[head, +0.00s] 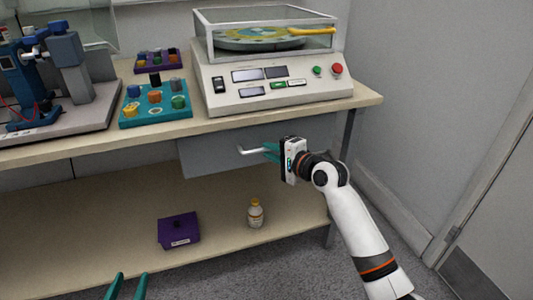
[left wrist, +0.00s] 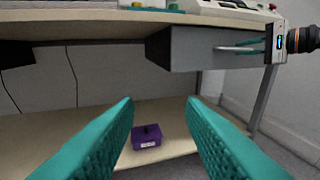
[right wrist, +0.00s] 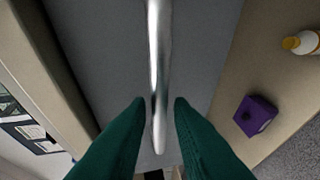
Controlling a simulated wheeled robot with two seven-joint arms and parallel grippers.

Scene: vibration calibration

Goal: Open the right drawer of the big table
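The right drawer (head: 225,155) is a grey front under the right part of the big table (head: 60,158), with a silver bar handle (head: 252,151). The drawer (left wrist: 190,48) and handle (left wrist: 232,48) also show in the left wrist view. No drawer interior shows. My right gripper (head: 268,152) is at the handle. In the right wrist view its fingers (right wrist: 159,102) are on either side of the bar (right wrist: 158,60), with narrow gaps visible, so it looks partly open. My left gripper (head: 128,278) is open and empty, low in front of the table; it also shows in the left wrist view (left wrist: 161,100).
On the lower shelf (head: 110,215) stand a purple box (head: 178,231) and a bottle (head: 255,214). The tabletop holds a control device with a glass case (head: 270,85), a teal tray (head: 155,115) and a stand (head: 75,75). A wall (head: 430,120) is at the right.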

